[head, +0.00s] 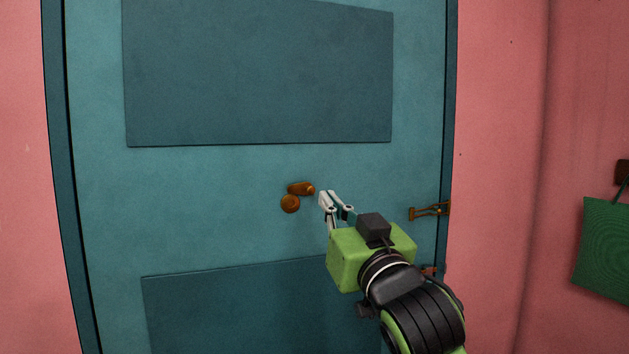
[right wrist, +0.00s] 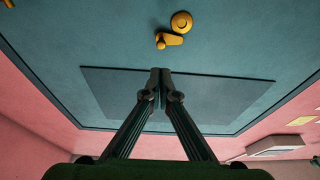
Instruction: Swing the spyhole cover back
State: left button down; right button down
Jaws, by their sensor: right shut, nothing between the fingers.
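The spyhole fitting on the blue-green door shows as two orange-brown pieces in the head view: a round piece (head: 290,204) and a short elongated piece (head: 300,188) just above it to the right. The right wrist view also shows the round piece (right wrist: 181,22) and the elongated piece (right wrist: 169,40), close together near the top. I take the elongated piece for the cover. My right gripper (head: 328,197) is shut and empty, just right of the fitting. Its closed fingertips also show in the right wrist view (right wrist: 160,76), apart from both pieces. My left gripper is out of view.
The door (head: 235,185) has dark raised panels above (head: 258,75) and below the fitting. A brass latch (head: 428,211) sits at its right edge. Pink walls flank the door. A green bag (head: 603,245) hangs at the far right. The door face left of the fitting is clear.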

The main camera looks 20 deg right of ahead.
jog(key=s+r, duration=0.1)
jog(key=r, duration=0.1)
jog(key=shift+s+r+t, duration=0.3)
jog(key=shift+s+r, duration=0.05)
jog(key=shift+s, duration=0.05)
jog(key=shift+w, duration=0.1)
notch_tip(320, 180, up, 4)
jog(key=p, duration=0.6)
send_over(302, 190)
jog(key=s+d, duration=0.1)
jog(key=s, duration=0.3)
jog(key=shift+s+d+f, duration=0.1)
jog(key=shift+s, duration=0.05)
notch_tip(302, 190, down, 3)
jog(key=shift+r, duration=0.15)
jog(key=shift+f+p, duration=0.5)
jog(key=shift+f, duration=0.45)
